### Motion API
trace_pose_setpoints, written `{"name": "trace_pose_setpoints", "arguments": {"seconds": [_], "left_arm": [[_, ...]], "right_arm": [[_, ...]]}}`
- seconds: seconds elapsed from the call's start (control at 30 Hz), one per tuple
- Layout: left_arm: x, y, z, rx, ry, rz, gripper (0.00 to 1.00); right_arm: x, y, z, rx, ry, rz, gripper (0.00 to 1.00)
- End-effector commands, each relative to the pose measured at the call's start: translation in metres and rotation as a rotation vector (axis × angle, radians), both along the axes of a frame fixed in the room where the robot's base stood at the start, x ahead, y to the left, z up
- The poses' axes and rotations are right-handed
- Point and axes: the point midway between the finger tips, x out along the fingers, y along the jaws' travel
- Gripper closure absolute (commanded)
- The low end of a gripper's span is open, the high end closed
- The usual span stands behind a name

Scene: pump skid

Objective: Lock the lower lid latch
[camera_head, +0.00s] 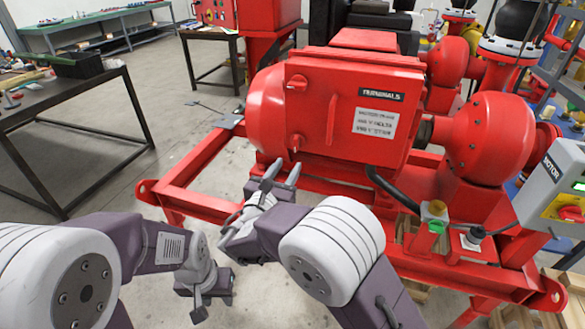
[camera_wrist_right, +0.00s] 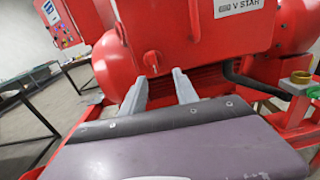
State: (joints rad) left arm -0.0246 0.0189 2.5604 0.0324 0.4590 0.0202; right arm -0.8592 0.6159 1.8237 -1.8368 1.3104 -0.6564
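The red terminal box lid (camera_head: 345,105) on the motor carries a "TERMINALS" label, a white plate and a vertical handle. The lower lid latch (camera_head: 296,142) is a small red knob at the lid's lower left corner; it also shows in the right wrist view (camera_wrist_right: 152,60). The upper latch (camera_head: 297,83) sits above it. My right gripper (camera_head: 282,172) is open, its two grey fingers apart and empty, just below the lower latch. In the right wrist view its fingertips (camera_wrist_right: 160,78) point toward the latch. My left gripper (camera_head: 198,300) hangs low at left; its finger opening is unclear.
The red skid frame (camera_head: 185,190) runs below the motor. A grey motor control box (camera_head: 555,185) stands far right. A dark workbench (camera_head: 60,95) is at left, with bare floor between.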

Motion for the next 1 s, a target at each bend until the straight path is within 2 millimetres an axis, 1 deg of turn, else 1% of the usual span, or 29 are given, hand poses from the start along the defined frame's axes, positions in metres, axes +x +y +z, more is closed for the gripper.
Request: {"name": "trace_pose_setpoints", "arguments": {"seconds": [0.03,0.07,0.17,0.23,0.33,0.5,0.6,0.7,0.8,1.0], "left_arm": [[0.0,0.0,-0.002,0.0,-0.001,0.0,0.64],[0.0,0.0,-0.002,0.0,-0.001,0.0,0.64],[0.0,0.0,0.0,0.0,-0.001,0.0,0.64],[0.0,0.0,-0.001,0.0,-0.001,0.0,0.64],[0.0,0.0,-0.001,0.0,-0.001,0.0,0.64],[0.0,0.0,-0.001,0.0,-0.001,0.0,0.64],[0.0,0.0,-0.001,0.0,-0.001,0.0,0.64],[0.0,0.0,-0.001,0.0,-0.001,0.0,0.64],[0.0,0.0,-0.001,0.0,0.0,0.0,0.64],[0.0,0.0,-0.001,0.0,0.0,0.0,0.64]], "right_arm": [[0.0,0.009,0.002,-0.02,-0.018,0.023,0.64],[0.0,0.012,0.004,-0.028,-0.024,0.03,0.64],[0.001,0.013,0.007,-0.033,-0.029,0.033,0.64],[0.007,0.011,0.007,-0.03,-0.028,0.032,0.64],[0.023,0.004,0.007,-0.027,-0.028,0.028,0.64],[0.058,-0.008,0.006,-0.028,-0.027,0.028,0.64],[0.074,-0.012,0.006,-0.026,-0.026,0.03,0.64],[0.083,-0.015,0.006,-0.027,-0.026,0.03,0.64],[0.087,-0.016,0.007,-0.026,-0.026,0.031,0.64],[0.087,-0.016,0.007,-0.026,-0.026,0.031,0.64]]}}
